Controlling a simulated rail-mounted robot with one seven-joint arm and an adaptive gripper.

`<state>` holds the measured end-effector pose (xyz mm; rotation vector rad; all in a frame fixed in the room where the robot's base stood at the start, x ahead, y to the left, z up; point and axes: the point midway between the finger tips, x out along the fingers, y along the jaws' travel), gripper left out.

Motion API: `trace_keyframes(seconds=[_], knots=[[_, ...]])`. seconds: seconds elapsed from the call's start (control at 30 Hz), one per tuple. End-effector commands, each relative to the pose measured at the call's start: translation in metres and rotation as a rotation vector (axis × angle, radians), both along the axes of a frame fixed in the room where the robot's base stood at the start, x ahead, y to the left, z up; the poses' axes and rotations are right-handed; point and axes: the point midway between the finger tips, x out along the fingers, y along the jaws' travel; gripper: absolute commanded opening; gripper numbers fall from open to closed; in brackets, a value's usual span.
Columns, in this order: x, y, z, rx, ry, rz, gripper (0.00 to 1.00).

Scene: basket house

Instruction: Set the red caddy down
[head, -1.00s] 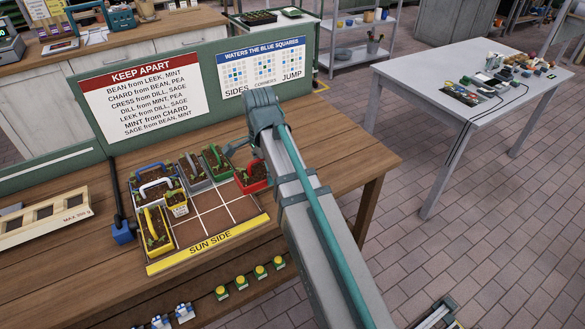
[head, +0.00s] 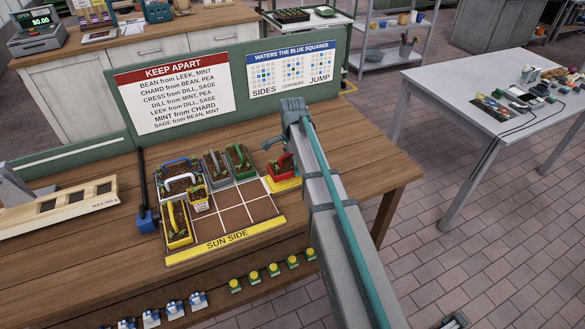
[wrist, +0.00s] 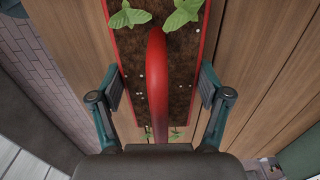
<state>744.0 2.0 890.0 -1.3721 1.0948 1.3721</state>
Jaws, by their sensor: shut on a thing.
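The red caddy (head: 285,166), a narrow soil-filled box with an arched handle and green leaves, is at the end of my arm, just right of the planting grid. In the wrist view, the caddy's soil (wrist: 180,70) and red handle lie between the two fingers of my gripper (wrist: 161,88). A yellow patch (head: 286,185) shows just under the caddy in the head view. The caddy seems slightly above it, but the gap is hard to judge. Its underside is hidden.
The grid (head: 236,217) has bare brown cells at its middle and right. The green caddy (head: 239,160), grey caddy (head: 214,167) and yellow caddy (head: 178,225) stand at its back and left. The green sign board (head: 240,100) stands behind. Bare wooden table (head: 345,165) lies right.

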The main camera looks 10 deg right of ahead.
Motion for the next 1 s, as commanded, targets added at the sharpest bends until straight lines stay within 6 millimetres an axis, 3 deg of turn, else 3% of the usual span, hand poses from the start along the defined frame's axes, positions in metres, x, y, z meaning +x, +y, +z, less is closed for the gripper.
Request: trace_keyframes(seconds=[0.23,0.5,0.93,0.97,1.0], knots=[[0.011,-0.002,-0.012,0.000,0.001,0.000,0.23],[0.009,-0.002,-0.039,0.000,0.001,0.000,0.23],[0.010,-0.002,-0.046,0.000,0.000,0.000,0.23],[0.010,-0.002,-0.046,0.000,0.000,0.000,0.81],[0.009,-0.002,-0.046,0.000,0.000,0.000,0.88]])
